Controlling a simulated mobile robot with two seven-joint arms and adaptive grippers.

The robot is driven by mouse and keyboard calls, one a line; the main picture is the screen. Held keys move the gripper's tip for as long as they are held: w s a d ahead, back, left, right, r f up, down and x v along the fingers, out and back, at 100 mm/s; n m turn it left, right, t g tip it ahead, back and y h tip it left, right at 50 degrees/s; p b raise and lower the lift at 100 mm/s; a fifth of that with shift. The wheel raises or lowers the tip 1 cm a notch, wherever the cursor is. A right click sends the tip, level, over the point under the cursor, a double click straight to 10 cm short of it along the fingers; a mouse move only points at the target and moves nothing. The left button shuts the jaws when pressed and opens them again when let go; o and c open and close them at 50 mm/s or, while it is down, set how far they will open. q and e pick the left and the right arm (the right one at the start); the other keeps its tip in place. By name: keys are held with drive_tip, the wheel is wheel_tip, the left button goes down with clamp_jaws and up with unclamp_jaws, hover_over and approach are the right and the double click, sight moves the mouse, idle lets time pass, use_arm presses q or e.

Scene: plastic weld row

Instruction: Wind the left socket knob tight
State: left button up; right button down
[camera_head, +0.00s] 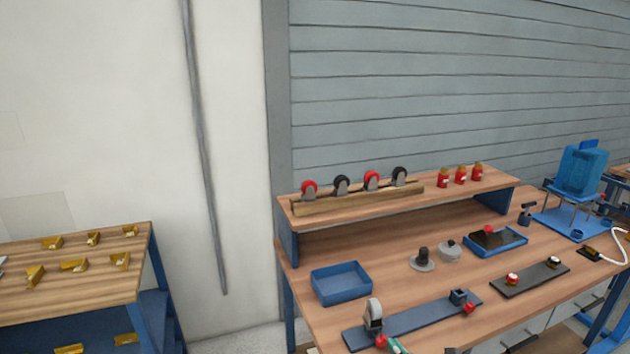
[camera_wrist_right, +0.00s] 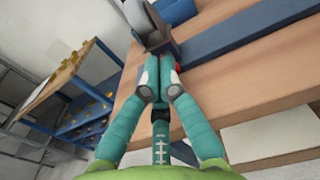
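A long blue bar (camera_head: 418,319) lies near the bench front with a socket at each end. The left socket holds a grey caster wheel (camera_head: 374,314), upright; its red knob (camera_head: 381,341) faces the front. The right socket (camera_head: 458,296) looks empty and has its own red knob (camera_head: 469,308). My right gripper (camera_head: 395,346) is at the left knob, mostly below the picture. In the right wrist view its two teal fingers (camera_wrist_right: 159,78) are together at the socket's foot. A sliver of the red knob (camera_wrist_right: 179,68) shows beside them; whether they pinch it is hidden. My left gripper is out of view.
A blue tray (camera_head: 341,283) stands behind the bar. A shelf (camera_head: 468,191) with casters and red bottles runs along the back. A side table (camera_head: 75,277) with brass parts stands left.

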drive_tip(key=shift+r+v, duration=0.15)
drive_tip(key=shift+v, duration=0.8)
drive_tip(key=shift+r+v, duration=0.1)
drive_tip(key=shift+v, duration=0.9)
drive_tip(key=w+m, duration=0.1)
drive_tip(key=m, duration=0.1)
drive_tip(key=w+m+b, duration=0.1)
drive_tip(key=w+m, duration=0.1)
drive_tip(key=w+m+b, duration=0.1)
drive_tip(key=w+m, duration=0.1)
drive_tip(key=shift+a+f, duration=0.3)
drive_tip(key=shift+f, duration=0.05)
drive_tip(key=shift+w+a, duration=0.25)
drive_tip(key=shift+w, duration=0.35)
drive_tip(key=shift+s+f+b, duration=0.1)
drive_tip(key=shift+f+b, duration=0.05)
drive_tip(key=shift+b, duration=0.2)
